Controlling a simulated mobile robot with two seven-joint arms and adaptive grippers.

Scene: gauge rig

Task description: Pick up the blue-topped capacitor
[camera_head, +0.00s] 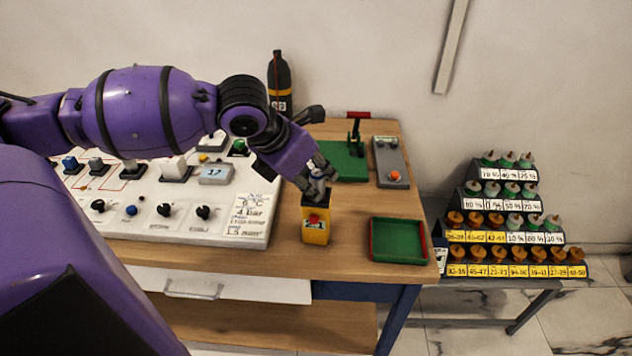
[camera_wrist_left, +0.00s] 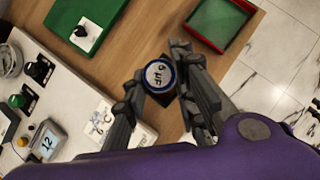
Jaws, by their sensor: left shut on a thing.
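The blue-topped capacitor (camera_wrist_left: 160,75) shows in the left wrist view as a round white top with a blue rim and dark lettering. My left gripper (camera_wrist_left: 161,82) is shut on it, with one finger on each side. In the head view my left gripper (camera_head: 317,183) points down at the black top of a yellow box (camera_head: 316,226) with a red button. The fingers hide the capacitor there, and I cannot tell whether it is still in the box or just above it. My right gripper is not in view.
A green tray with red sides (camera_head: 399,241) lies right of the box. A white control panel (camera_head: 150,215) with knobs fills the left. Behind are a green base (camera_head: 345,165), a grey block (camera_head: 391,163) and a dark bottle (camera_head: 279,85). A stepped rack (camera_head: 510,250) stands right of the table.

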